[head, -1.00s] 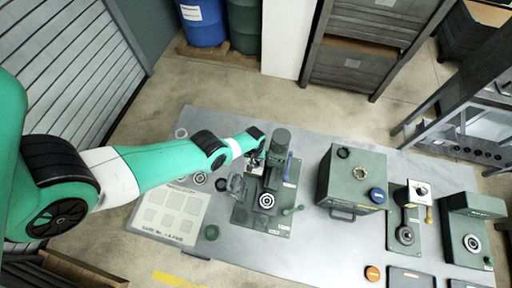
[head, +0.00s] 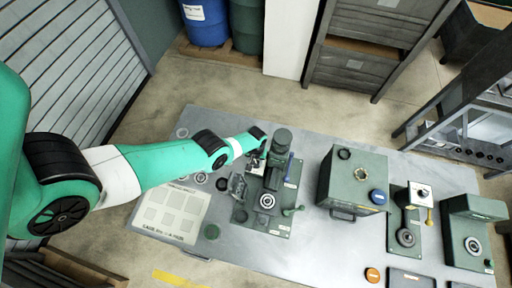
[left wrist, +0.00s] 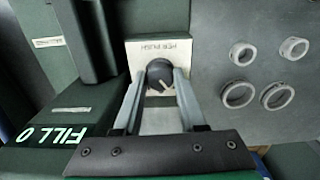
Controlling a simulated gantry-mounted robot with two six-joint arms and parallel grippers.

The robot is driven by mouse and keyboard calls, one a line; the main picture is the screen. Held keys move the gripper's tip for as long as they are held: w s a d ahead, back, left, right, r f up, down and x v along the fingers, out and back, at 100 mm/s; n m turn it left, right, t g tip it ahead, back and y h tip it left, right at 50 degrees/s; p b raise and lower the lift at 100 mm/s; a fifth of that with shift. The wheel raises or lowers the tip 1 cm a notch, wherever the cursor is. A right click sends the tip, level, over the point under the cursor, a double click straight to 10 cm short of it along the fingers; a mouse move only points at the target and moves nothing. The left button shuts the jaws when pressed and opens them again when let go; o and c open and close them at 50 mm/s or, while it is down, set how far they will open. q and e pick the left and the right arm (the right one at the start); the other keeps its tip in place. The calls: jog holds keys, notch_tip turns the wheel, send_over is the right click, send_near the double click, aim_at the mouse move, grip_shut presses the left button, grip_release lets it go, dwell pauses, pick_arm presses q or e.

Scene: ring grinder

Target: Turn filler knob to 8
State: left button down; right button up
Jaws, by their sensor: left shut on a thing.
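The filler knob (left wrist: 160,72) is a dark round knob with a light pointer line, set on a pale plate lettered "PER PUSH" in the left wrist view. My left gripper (left wrist: 161,80) is shut on it, one finger on each side. A display (left wrist: 52,134) on the green housing reads "FILL 0". In the head view my left gripper (head: 256,160) is at the left side of the green filler machine (head: 270,212), and the knob is too small to make out there. My right gripper is not in view.
Several metal rings (left wrist: 238,95) lie on the grey bench beside the machine. A pale sorting board (head: 168,214) lies left of it. A green box (head: 345,185) and other green machines (head: 470,235) stand to the right. A blue-handled lever (head: 289,166) stands close to the gripper.

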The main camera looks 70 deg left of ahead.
pick_arm(q)
jog(key=m, duration=0.6)
jog(key=shift+m, duration=0.4)
dwell(0.4)
jog(key=shift+c, duration=2.4)
grip_release()
